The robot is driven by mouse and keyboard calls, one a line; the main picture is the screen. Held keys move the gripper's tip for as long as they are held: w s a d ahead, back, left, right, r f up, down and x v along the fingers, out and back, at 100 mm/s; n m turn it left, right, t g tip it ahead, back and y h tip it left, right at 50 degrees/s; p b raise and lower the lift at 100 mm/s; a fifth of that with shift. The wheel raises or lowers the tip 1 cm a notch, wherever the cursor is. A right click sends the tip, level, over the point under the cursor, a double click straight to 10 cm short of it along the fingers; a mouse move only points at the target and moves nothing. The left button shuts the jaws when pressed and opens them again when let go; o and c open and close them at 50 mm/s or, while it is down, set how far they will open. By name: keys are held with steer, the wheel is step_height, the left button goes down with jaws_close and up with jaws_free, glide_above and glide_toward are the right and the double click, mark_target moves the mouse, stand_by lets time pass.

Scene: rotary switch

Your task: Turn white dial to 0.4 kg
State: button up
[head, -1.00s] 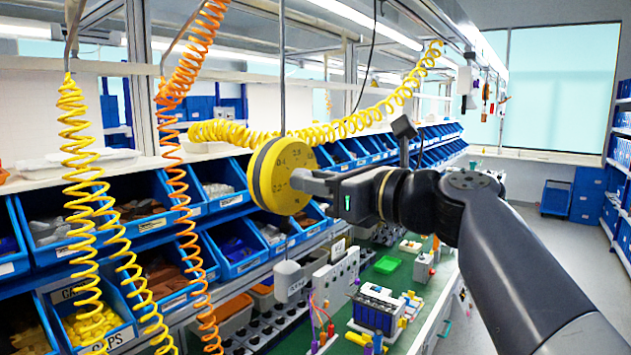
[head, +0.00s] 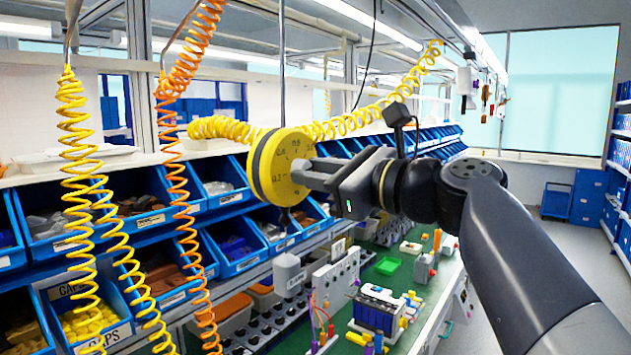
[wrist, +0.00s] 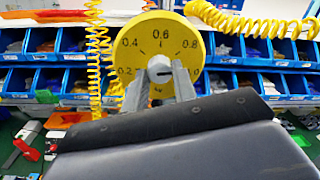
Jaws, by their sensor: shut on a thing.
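A round yellow disc (head: 270,168) with a dark rim hangs from a thin rod. In the wrist view its face (wrist: 160,28) shows marks 0.2, 0.4, 0.6 and 0.8, with 0.6 near the top. A small pale dial knob (wrist: 159,68) sits at the centre of the face. My gripper (wrist: 162,76) is shut on this knob, its two grey fingers on either side. In the head view my gripper (head: 308,172) reaches the disc's face from the right. The fingers and wrist hide the lower face, and I cannot read where the knob points.
Yellow coiled hoses (head: 85,200) and an orange one (head: 185,200) hang left of the disc. Blue parts bins (head: 235,240) line the shelf behind. Below is a green bench (head: 395,285) with small devices. The aisle at the right is clear.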

steer(key=n+b, duration=0.6)
steer(key=n, duration=0.7)
steer(key=n+g+b, duration=0.1)
steer(key=n+b, duration=0.5)
steer(key=n, duration=0.8)
steer(key=shift+w+d+y+b, duration=0.1)
steer(key=shift+y+b, duration=0.2)
steer(key=shift+y, duration=0.1)
steer(key=o, duration=1)
steer(key=b+v, duration=0.1)
steer(key=v, duration=0.9)
steer(key=shift+s+d, duration=0.3)
steer(key=shift+w, duration=0.1)
